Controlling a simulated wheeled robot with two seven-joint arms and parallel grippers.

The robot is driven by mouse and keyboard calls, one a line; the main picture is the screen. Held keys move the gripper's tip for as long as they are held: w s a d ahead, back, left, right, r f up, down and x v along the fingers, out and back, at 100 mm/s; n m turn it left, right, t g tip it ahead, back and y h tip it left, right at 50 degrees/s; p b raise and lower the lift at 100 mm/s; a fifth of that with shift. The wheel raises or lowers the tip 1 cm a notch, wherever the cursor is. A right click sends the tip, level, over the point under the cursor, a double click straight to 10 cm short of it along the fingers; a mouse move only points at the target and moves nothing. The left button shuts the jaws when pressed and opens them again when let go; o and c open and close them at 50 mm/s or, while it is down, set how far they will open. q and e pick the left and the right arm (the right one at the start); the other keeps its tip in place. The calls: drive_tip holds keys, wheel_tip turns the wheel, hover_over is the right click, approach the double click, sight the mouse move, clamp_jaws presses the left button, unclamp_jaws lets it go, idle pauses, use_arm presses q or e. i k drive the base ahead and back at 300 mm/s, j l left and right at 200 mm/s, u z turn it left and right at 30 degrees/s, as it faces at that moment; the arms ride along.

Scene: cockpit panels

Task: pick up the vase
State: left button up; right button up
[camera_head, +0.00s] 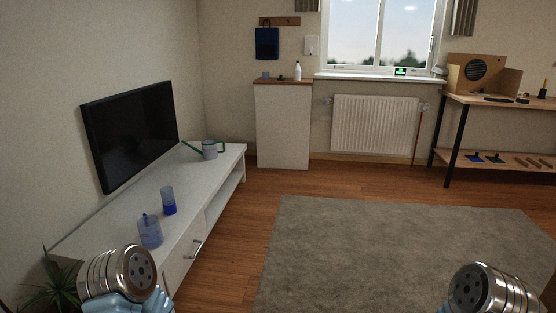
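Two blue vessels stand upright on the white low TV cabinet (133,205) at the left. The farther one is a slim cylinder (168,201), pale above and deep blue below. The nearer one is a wider, pale blue translucent vessel (150,232) with something dark blue sticking up from it. I cannot tell for sure which one is the vase. Metal, round-ended parts of my two arms show at the bottom left and bottom right. No gripper fingers show, and neither arm part touches the vessels.
A grey watering can (210,149) with a green spout stands at the cabinet's far end. A TV (131,132) is behind the vessels. A plant (52,287) is at bottom left. A grey rug (390,255) lies on open floor. A workbench (500,103) stands at right.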

sight(167, 192)
drive_tip(key=i, duration=0.7)
drive_tip(key=i+l+u, duration=0.15)
drive_tip(key=i, duration=1.3)
drive_tip(key=l+u, duration=0.05)
